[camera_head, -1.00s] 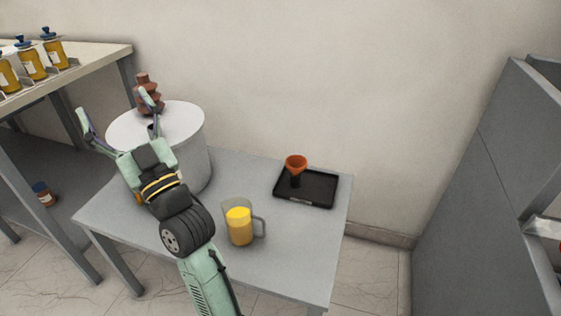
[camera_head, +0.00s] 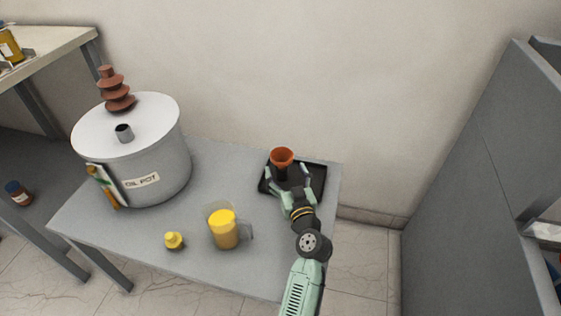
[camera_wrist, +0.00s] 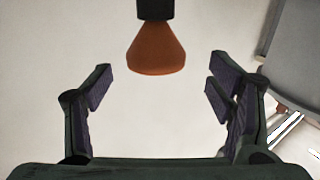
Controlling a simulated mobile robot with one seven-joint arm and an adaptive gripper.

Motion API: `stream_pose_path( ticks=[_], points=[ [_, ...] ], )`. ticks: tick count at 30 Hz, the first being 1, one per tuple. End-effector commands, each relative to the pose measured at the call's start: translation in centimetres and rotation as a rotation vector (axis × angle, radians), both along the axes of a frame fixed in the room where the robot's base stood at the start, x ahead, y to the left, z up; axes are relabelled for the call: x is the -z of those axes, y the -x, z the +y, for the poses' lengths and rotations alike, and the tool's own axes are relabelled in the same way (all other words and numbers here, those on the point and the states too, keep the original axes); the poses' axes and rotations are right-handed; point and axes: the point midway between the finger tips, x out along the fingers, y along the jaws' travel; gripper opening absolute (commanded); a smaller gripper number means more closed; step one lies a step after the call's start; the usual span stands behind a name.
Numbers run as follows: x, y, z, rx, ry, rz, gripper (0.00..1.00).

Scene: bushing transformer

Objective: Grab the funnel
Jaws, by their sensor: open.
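The orange funnel (camera_head: 282,157) with a dark lower part stands on the black tray (camera_head: 320,179) at the table's right end. My gripper (camera_head: 289,174) is close to it in the head view, with its fingers spread. In the wrist view the funnel (camera_wrist: 157,48) shows upside down at the top of the picture. It lies beyond the two open fingertips (camera_wrist: 158,82), roughly midway between them sideways. Nothing is held. My gripper covers part of the tray.
A large oil pot (camera_head: 165,150) with a brown bushing (camera_head: 115,88) stands at the table's left. A jug of yellow liquid (camera_head: 223,228) and a small yellow-capped item (camera_head: 174,241) are near the front. A grey cabinet (camera_head: 470,170) stands at the right.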

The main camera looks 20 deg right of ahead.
Motion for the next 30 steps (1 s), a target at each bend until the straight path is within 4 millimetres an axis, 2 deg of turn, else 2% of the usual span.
stream_pose_path(
  ticks=[5,10,15,24,30],
  points=[
    [-0.2,-1.4,-0.1,-0.001,0.0,0.0,0.75],
    [-0.7,-3.7,-0.7,-0.002,-0.001,0.0,0.75],
    [-0.3,-5.8,-0.9,-0.002,0.0,0.001,0.75],
    [-0.1,-6.2,-0.9,-0.001,0.001,0.0,0.75],
    [-0.2,-6.1,-0.9,-0.001,0.001,0.0,0.61]
  ],
)
